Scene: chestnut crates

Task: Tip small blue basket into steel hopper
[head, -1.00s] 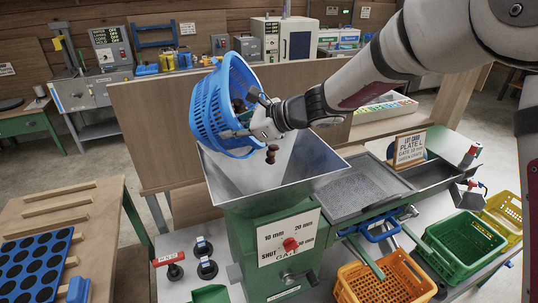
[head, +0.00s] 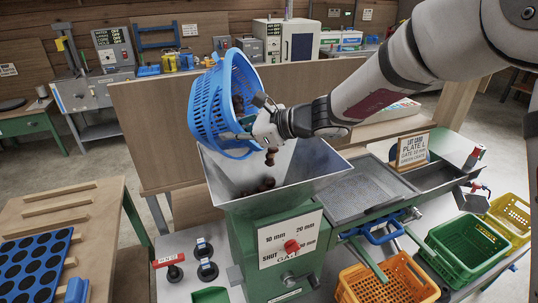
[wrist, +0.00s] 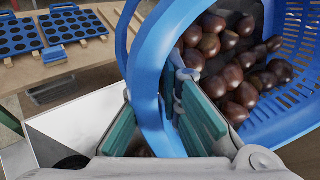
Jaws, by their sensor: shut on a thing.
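The small blue basket (head: 212,112) is tilted steeply above the steel hopper (head: 222,178), its open side turned toward my arm. My gripper (head: 252,128) is shut on the basket's rim or handle, which shows between the green finger pads (wrist: 158,120) in the wrist view. Brown chestnuts (wrist: 225,65) lie bunched inside the basket in the wrist view. In the head view, a few chestnuts (head: 270,157) are falling below the gripper, and several dark ones (head: 264,184) are in the hopper. The hopper's bottom is partly hidden.
The green hopper stand carries a gate sign (head: 291,238) with a red knob. A mesh tray (head: 352,190) lies to its right. Orange (head: 388,280), green (head: 464,246) and yellow (head: 508,212) crates stand at right. A wooden board (head: 160,130) rises behind the hopper.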

